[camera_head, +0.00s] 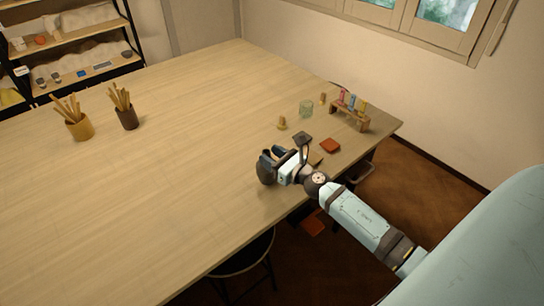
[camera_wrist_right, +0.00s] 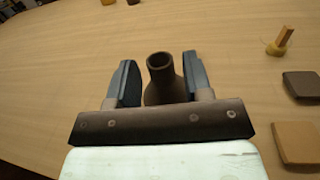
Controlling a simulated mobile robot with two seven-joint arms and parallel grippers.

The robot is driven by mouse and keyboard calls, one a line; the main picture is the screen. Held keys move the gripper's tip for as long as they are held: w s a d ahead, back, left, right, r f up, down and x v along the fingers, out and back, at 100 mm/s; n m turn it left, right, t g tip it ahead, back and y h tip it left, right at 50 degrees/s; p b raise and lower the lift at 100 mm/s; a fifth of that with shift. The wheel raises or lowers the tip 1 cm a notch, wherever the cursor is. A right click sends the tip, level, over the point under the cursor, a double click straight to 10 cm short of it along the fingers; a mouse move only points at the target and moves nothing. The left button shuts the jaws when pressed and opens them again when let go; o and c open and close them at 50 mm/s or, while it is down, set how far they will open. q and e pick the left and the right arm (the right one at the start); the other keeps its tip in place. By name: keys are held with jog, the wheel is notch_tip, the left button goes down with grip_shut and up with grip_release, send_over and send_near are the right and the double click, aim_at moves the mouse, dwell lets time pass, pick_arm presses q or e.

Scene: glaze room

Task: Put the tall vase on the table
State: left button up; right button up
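The tall vase is dark grey-brown with a narrow open neck. In the right wrist view the vase (camera_wrist_right: 160,64) rises between the two dark fingers of my right gripper (camera_wrist_right: 161,82), with a visible gap on its left side and the right finger close to it. In the head view the vase (camera_head: 265,173) is partly hidden by my right gripper (camera_head: 273,156), over the near right part of the table (camera_head: 185,150). The fingers are apart. The vase looks upright; I cannot tell whether its base touches the table. My left gripper is not in view.
Dark (camera_head: 302,138) and red-brown (camera_head: 330,146) tiles lie right of the gripper. A small wooden-handled tool (camera_head: 282,124), a glass (camera_head: 306,109) and a rack of colored bottles (camera_head: 349,117) stand beyond. Two tool cups (camera_head: 79,128) (camera_head: 128,118) stand far left. The table's middle is clear.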

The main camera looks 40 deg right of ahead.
jog(key=shift+o, duration=0.3)
jog(key=shift+r, duration=0.2)
jog(key=shift+s, duration=0.1)
jog(key=b+v, duration=0.3)
jog(key=v, duration=0.8)
jog(key=s+a+f+m+g, duration=0.2)
jog(key=s+a+f+m, duration=0.3)
jog(key=m, duration=0.7)
jog(key=s+a+f+m+g, duration=0.2)
jog(key=s+a+f+m, duration=0.2)
jog(key=m, duration=0.7)
jog(key=s+a+f+m+g+p, duration=0.1)
jog(key=s+a+f+m, duration=0.4)
jog(key=a+m, duration=0.5)
jog(key=shift+s+a+f+m+g+h, duration=0.35)
jog(key=shift+f+m+g, duration=0.45)
jog(key=shift+f+m, duration=0.5)
